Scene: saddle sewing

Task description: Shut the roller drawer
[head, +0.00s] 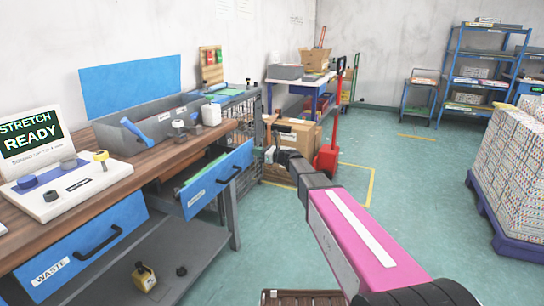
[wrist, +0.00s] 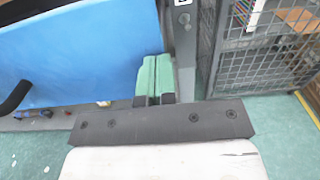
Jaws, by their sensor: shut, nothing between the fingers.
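A blue-fronted drawer (head: 218,178) under the wooden bench is pulled out, with its inside showing behind the front. It has a black handle and a white label too small to read; I take it as the roller drawer. Its blue front (wrist: 75,45) fills the upper left of the wrist view, with part of the black handle (wrist: 14,98) at the left edge. My gripper (head: 268,152) is just right of the drawer front's far end. Its green fingertips (wrist: 152,62) are together and empty, beside the blue front; contact cannot be told.
A second blue drawer (head: 80,250), labelled WASTE, is at lower left. A wire mesh cage (wrist: 262,50) stands close to the right of my gripper. A red pallet jack (head: 328,155) and cardboard boxes (head: 298,138) are beyond. Open floor lies to the right.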

